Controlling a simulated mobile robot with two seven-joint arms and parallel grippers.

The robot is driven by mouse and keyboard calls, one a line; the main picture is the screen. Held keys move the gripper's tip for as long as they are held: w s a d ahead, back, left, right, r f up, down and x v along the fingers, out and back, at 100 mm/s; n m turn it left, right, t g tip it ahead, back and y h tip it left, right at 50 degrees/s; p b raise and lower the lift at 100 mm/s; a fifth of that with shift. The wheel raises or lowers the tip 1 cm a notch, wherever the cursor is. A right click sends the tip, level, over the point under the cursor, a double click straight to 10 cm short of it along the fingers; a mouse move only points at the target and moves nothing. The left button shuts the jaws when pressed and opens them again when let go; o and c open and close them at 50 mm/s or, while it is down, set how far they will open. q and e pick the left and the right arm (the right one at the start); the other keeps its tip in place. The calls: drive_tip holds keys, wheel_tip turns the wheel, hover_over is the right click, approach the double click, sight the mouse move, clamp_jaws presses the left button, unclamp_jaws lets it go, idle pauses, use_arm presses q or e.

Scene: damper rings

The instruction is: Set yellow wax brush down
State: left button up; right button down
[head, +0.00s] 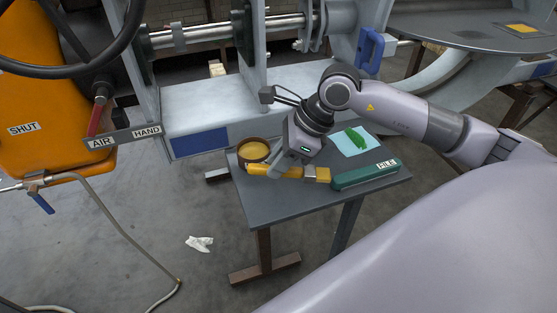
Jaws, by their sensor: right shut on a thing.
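The yellow wax brush (291,173) lies crosswise at the left part of the small grey table (290,206), with a paler block at its right end. My right gripper (277,169) is shut on the brush's yellow handle from above, and the gripper body hides part of it. The brush is level and very low over the tabletop; I cannot tell whether it touches. A round brown pot with yellow wax (254,151) stands just behind the handle's left end. My left gripper is not in view.
A green box labelled FILE (365,174) lies close to the brush's right end. A pale blue cloth (346,150) with a green item (356,139) lies behind it. The table's front strip is bare. A grey machine frame (225,100) stands behind the table.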

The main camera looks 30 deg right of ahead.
wheel_tip(320, 180, down, 4)
drive_tip(key=b, duration=0.3)
drive_tip(key=shift+f+b, duration=0.3)
drive_tip(key=shift+b, duration=0.15)
drive_tip(key=shift+f+b, duration=0.5)
drive_tip(key=shift+f, duration=0.1)
drive_tip(key=shift+w+a+f+h+p, duration=0.1)
drive_tip(key=shift+a+f+h+p, duration=0.15)
drive_tip(key=shift+p, duration=0.2)
drive_tip(key=shift+d, duration=0.1)
drive_tip(key=c, duration=1.3)
unclamp_jaws()
